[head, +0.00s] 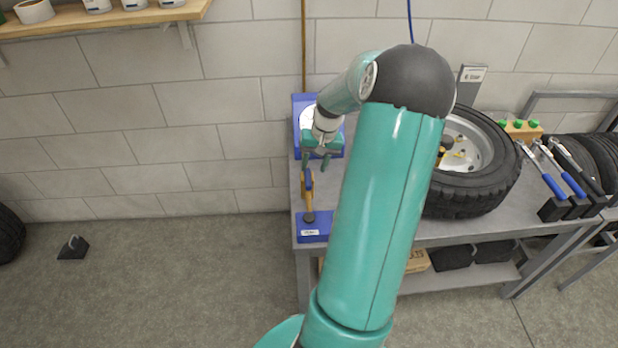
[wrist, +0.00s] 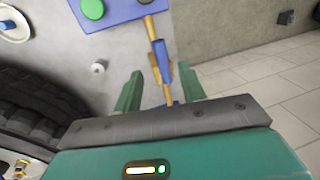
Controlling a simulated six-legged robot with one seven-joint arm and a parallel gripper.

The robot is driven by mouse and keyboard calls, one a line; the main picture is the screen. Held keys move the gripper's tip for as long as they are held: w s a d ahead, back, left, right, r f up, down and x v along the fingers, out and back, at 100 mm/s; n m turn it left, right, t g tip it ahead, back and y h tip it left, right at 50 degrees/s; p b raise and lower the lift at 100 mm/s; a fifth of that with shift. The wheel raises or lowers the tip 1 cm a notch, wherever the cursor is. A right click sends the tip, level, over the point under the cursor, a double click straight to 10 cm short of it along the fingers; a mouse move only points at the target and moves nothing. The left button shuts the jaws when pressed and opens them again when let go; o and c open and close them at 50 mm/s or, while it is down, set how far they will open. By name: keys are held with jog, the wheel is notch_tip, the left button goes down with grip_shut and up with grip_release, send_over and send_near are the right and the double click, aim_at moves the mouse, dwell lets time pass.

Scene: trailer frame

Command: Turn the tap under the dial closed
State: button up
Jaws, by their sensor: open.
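The tap's blue handle (head: 308,179) sits on a brass pipe (head: 309,201) above a blue base block (head: 313,227) at the bench's left end. In the wrist view, the blue handle (wrist: 161,62) shows beyond my fingers and appears to lie roughly along the pipe. The white dial (head: 307,121) on its blue backing is behind my gripper and partly hidden by it.
A wheel (head: 480,165) lies on the grey bench (head: 345,190) to the right. Blue-handled wrenches (head: 567,175) stand farther right. A thin brown pipe (head: 304,45) runs up the wall behind the dial. The floor left of the bench is mostly clear.

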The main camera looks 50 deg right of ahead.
aim_at(309, 181)
jog(key=f, duration=0.4)
jog(key=w+a+f, duration=0.1)
jog(key=f, duration=0.1)
jog(key=shift+d, duration=0.1)
grip_shut()
